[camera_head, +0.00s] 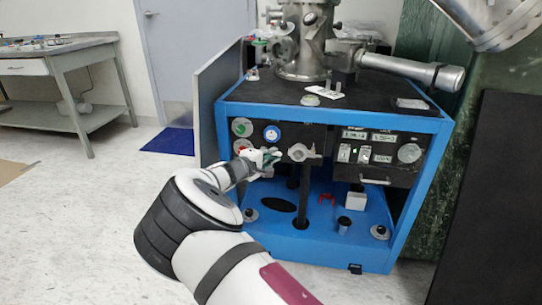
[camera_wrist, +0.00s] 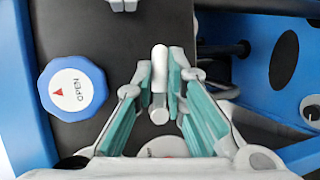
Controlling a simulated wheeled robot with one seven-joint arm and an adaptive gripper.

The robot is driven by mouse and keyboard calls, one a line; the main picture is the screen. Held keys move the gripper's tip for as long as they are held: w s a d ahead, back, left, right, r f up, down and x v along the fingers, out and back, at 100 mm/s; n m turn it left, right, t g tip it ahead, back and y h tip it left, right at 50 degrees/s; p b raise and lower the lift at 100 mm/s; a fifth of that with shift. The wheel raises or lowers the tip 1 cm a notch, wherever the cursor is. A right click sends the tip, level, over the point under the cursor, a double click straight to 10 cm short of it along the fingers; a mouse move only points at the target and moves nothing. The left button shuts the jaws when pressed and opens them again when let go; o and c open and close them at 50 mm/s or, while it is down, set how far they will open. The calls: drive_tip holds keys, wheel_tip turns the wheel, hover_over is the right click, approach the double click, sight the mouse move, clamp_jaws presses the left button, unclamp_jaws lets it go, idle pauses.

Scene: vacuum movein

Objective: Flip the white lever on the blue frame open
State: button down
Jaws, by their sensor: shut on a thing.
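The blue frame (camera_head: 292,240) is a cabinet with a dark panel and top, standing right of centre in the head view. My gripper (camera_head: 266,158) reaches its front panel from the left. In the wrist view my gripper (camera_wrist: 160,78) has its teal-padded fingers closed around the white lever (camera_wrist: 159,56), a short rounded handle pointing up in the picture. The lever's base is partly hidden by the fingers. In the head view my gripper covers the lever and I cannot make it out clearly.
A blue round knob marked OPEN (camera_wrist: 73,88) sits left of the fingers in the wrist view. A metal clamp fitting (camera_head: 302,153) is just right of my gripper. A metal chamber (camera_head: 302,45) stands on top. A grey side panel (camera_head: 218,95) borders the left.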

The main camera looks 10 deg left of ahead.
drive_tip(key=shift+r+n, duration=0.15)
drive_tip(key=shift+n, duration=0.25)
drive_tip(key=c, duration=1.9)
unclamp_jaws()
drive_tip(key=shift+s+a, duration=0.1)
drive_tip(key=v, duration=1.2)
